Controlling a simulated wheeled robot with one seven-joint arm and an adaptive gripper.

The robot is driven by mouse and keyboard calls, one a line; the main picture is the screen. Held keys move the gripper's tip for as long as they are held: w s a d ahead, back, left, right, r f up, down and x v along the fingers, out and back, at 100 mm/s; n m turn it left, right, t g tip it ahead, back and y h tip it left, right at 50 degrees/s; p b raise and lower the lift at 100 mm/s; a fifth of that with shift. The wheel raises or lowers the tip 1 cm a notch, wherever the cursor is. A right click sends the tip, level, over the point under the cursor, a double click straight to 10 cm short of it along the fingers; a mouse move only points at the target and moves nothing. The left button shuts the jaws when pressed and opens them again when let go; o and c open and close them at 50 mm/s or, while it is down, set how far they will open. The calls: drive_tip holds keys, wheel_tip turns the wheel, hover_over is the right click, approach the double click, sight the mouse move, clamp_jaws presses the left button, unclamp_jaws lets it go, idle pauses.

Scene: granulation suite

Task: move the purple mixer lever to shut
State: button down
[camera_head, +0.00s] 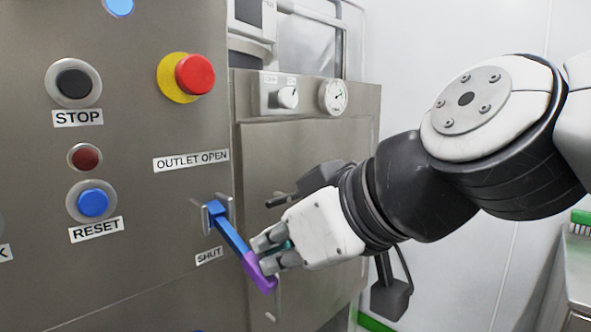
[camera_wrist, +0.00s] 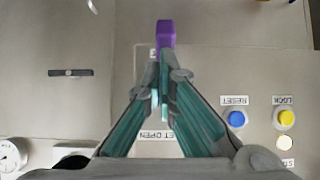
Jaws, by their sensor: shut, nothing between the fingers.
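The mixer lever has a blue arm (camera_head: 233,236) and a purple end (camera_head: 260,274). In the head view it slants down and to the right from its metal pivot (camera_head: 216,213). The SHUT label (camera_head: 209,256) is just left of the lever, and the OUTLET OPEN label (camera_head: 191,160) is above the pivot. My gripper (camera_head: 265,252) is shut and empty, its fingertips right beside the purple part; I cannot tell whether they touch. In the wrist view the purple end (camera_wrist: 165,35) shows just beyond my closed fingertips (camera_wrist: 163,85), and the fingers hide the rest of the lever.
The panel carries a red emergency button (camera_head: 194,74), a black STOP button (camera_head: 73,83) and a blue RESET button (camera_head: 93,202). A steel cabinet with a gauge (camera_head: 333,96) stands behind my gripper. A steel surface (camera_head: 575,262) is at the far right.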

drive_tip(key=shift+f+b, duration=0.75)
drive_tip(key=shift+b, duration=0.1)
drive_tip(key=shift+r, duration=0.1)
drive_tip(key=v, duration=1.1)
drive_tip(key=shift+s+d+r, duration=0.15)
drive_tip(key=shift+d+r, duration=0.05)
drive_tip(key=shift+d, duration=0.05)
idle(1.6)
